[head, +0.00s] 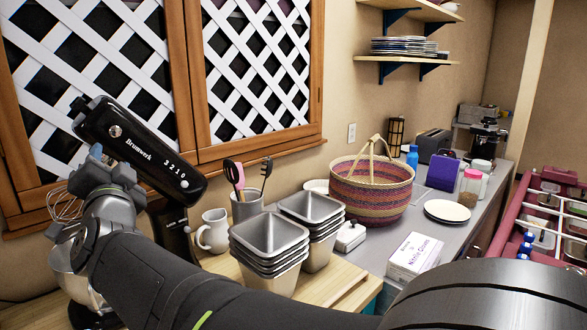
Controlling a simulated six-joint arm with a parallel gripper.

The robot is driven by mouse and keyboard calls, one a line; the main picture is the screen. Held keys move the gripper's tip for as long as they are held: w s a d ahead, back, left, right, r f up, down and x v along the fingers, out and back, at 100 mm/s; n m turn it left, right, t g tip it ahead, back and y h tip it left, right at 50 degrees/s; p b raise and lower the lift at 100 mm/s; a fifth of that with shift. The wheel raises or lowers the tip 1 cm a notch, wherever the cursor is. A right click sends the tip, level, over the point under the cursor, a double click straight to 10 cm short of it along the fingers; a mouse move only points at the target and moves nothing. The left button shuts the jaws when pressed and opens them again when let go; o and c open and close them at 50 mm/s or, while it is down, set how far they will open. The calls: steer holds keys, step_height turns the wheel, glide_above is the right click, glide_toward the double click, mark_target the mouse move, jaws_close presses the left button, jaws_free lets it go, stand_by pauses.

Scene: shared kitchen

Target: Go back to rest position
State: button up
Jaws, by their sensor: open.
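My arm reaches from the lower right to the left side of the head view. My gripper (62,231) is at its far end, in front of the black stand mixer (140,150). The gripper is small in view and partly covered by my own wrist; it is open, and I see nothing held in it. The mixer's head is tilted, with a wire whisk (64,204) showing at the left. A metal bowl (72,272) is below, partly hidden by my arm. I cannot tell whether the gripper touches the mixer.
Stacked metal tins (270,240), a white jug (213,232) and a utensil holder (246,206) stand behind my arm. A woven basket (370,190), a glove box (414,257) and plates (447,211) are on the counter to the right. Lattice shutters (255,70) close the back.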

glide_toward(112, 135)
steer(key=x, duration=0.4)
stand_by(1.0)
stand_by(1.2)
steer(key=v, duration=0.7)
stand_by(0.8)
steer(key=shift+s, duration=0.1)
